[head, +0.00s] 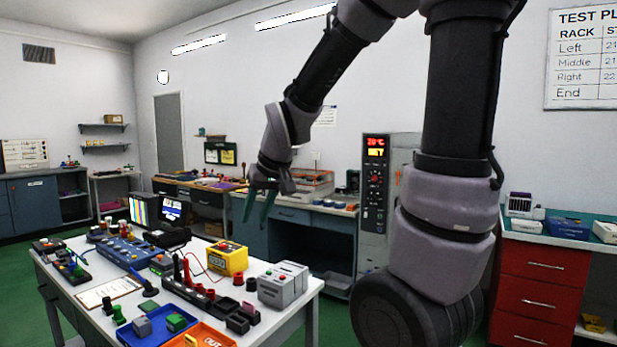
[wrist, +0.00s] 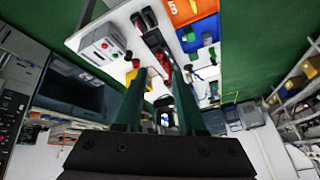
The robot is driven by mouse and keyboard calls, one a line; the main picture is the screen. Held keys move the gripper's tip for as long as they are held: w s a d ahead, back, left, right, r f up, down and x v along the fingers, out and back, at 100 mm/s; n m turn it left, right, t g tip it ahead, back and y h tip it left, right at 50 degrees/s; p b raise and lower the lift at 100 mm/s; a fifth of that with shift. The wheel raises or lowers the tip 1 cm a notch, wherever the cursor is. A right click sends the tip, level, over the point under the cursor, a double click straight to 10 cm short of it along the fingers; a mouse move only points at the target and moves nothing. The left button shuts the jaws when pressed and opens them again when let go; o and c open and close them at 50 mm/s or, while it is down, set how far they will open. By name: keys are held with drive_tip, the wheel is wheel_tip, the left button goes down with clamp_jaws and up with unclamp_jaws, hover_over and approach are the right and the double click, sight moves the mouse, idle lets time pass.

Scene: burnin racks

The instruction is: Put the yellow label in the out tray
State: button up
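The orange tray (head: 222,334) marked OUT is at the near edge of the white bench, cut by the bottom of the head view. It also shows at the top of the wrist view (wrist: 206,8). A small yellow piece (head: 190,341) shows in it; I cannot tell whether this is the yellow label. No other yellow label is clear. My gripper (head: 259,207) is raised beyond the bench's far side, pointing down, well away from the tray. Its two dark green fingers stand apart with nothing between them in the wrist view (wrist: 158,82).
The white bench (head: 85,282) carries a blue tray (head: 150,334), a yellow box (head: 227,258), a grey box (head: 283,283), a black strip with red plugs (head: 205,295) and a clipboard (head: 108,293). Red drawers (head: 545,265) stand right. Green floor is open behind the bench.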

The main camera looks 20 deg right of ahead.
drive_tip(key=s+d+r+m, duration=0.2)
drive_tip(key=s+d+r, duration=0.1)
drive_tip(key=s+r, duration=0.2)
drive_tip(key=s+d+r+m+t, duration=0.1)
drive_tip(key=s+d+r, duration=0.3)
drive_tip(key=s, duration=0.4)
drive_tip(key=shift+s+d+r+m+t, duration=0.15)
drive_tip(key=shift+d+r+m+t, duration=0.25)
drive_tip(key=shift+m, duration=0.5)
drive_tip(key=shift+a+r, duration=0.1)
drive_tip(key=shift+a, duration=0.05)
